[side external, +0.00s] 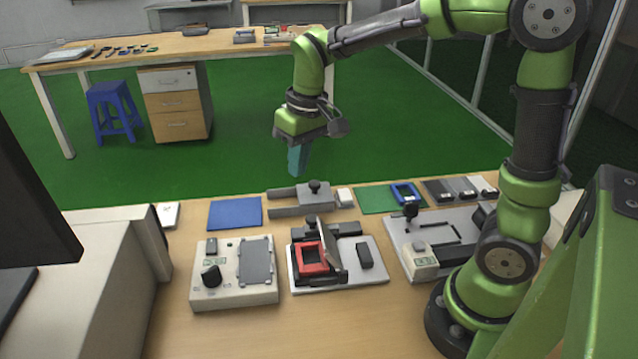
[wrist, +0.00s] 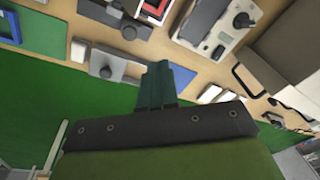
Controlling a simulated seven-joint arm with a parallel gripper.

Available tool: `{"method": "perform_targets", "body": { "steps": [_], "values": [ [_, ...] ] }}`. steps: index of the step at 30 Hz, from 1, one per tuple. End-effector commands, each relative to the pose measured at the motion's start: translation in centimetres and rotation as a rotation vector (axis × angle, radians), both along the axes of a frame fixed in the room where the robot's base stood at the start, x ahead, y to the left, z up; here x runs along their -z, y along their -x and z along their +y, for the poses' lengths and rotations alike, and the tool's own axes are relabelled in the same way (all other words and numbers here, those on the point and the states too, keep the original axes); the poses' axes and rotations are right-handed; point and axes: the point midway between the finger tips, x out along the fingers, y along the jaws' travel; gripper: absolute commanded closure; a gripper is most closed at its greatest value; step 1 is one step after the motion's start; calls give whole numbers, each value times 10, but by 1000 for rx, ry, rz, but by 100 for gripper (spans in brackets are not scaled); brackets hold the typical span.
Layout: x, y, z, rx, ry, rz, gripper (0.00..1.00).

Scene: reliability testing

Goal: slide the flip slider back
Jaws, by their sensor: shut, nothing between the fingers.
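I cannot tell for sure which part is the flip slider. The middle fixture (side external: 370,273) is a grey plate with a red square frame (side external: 311,259), a tilted grey flap and dark sliding blocks. The red frame also shows at the top of the wrist view (wrist: 155,8). Behind it is a grey forked block with a dark knob (side external: 314,187), also in the wrist view (wrist: 108,71). My gripper (side external: 297,170) has teal fingers, shut and empty, hanging above the far table edge, apart from the fixtures. The fingers point toward the table in the wrist view (wrist: 160,68).
A white box with a black knob (side external: 236,293) stands left of the middle fixture. A slotted plate with a black handle (side external: 435,232) stands right. A blue mat (side external: 235,212) and a green mat (side external: 375,199) lie at the back. A grey machine (side external: 100,285) borders the left.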

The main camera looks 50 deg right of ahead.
Motion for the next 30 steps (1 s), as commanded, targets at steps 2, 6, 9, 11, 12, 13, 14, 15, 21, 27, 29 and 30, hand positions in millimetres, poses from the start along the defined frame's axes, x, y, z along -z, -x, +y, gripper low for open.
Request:
{"method": "perform_targets", "body": {
  "steps": [2,6,9,11,12,13,14,15,21,27,29,30],
  "values": [
    [15,-25,-3,-58,34,80,100],
    [41,-63,-8,-172,92,210,100],
    [59,-85,-12,-253,125,298,100],
    [66,-96,-14,-296,140,344,100],
    [68,-102,-15,-323,146,366,100],
    [68,-106,-15,-340,149,380,100],
    [66,-109,-16,-356,152,389,100],
    [60,-112,-16,-374,154,395,100],
    [49,-105,-15,-441,131,426,100],
    [74,-97,-18,-444,129,427,100],
    [86,-93,-19,-444,129,428,100],
    [95,-90,-20,-444,128,428,100]
  ]
}}
